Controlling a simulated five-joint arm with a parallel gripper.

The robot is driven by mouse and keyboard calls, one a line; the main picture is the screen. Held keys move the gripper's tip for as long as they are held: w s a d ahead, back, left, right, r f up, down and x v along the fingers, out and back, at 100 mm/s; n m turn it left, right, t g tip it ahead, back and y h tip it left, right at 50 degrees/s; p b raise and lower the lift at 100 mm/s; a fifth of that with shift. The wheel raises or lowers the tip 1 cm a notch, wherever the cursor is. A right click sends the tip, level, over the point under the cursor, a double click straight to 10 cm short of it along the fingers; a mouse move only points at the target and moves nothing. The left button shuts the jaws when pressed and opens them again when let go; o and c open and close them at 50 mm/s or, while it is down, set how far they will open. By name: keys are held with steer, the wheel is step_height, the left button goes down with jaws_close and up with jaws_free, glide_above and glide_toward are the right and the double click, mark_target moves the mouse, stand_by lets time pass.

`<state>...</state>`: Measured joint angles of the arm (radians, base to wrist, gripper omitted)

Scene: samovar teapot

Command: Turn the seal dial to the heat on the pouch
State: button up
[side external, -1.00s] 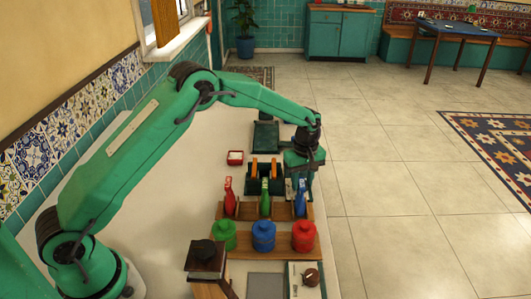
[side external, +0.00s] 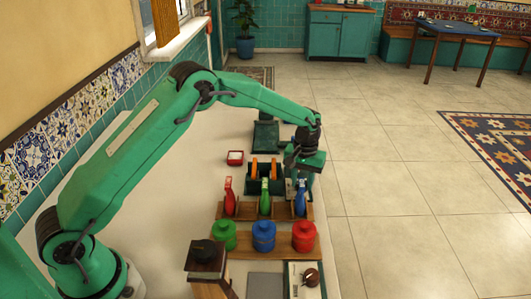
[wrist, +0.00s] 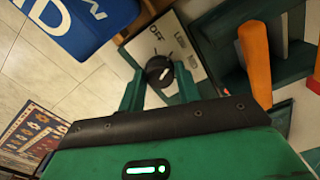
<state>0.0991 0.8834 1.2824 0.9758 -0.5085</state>
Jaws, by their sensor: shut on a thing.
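In the wrist view a black dial (wrist: 159,71) with a short white mark sits on a pale panel (wrist: 186,42). The panel has the word OFF and small symbols around the dial. My gripper (wrist: 160,80) is shut on the dial, one green finger on each side. I cannot make out which thing is the pouch.
An orange handle (wrist: 254,62) stands close right of the panel, and a blue lettered thing (wrist: 88,22) lies to its left. Lidded jars (side external: 263,237) are nearer.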

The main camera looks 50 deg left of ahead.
steer(key=m, duration=0.4)
steer(key=shift+m, duration=2.4)
steer(key=o, duration=1)
steer(key=shift+r, duration=3.95)
steer(key=shift+c, duration=0.2)
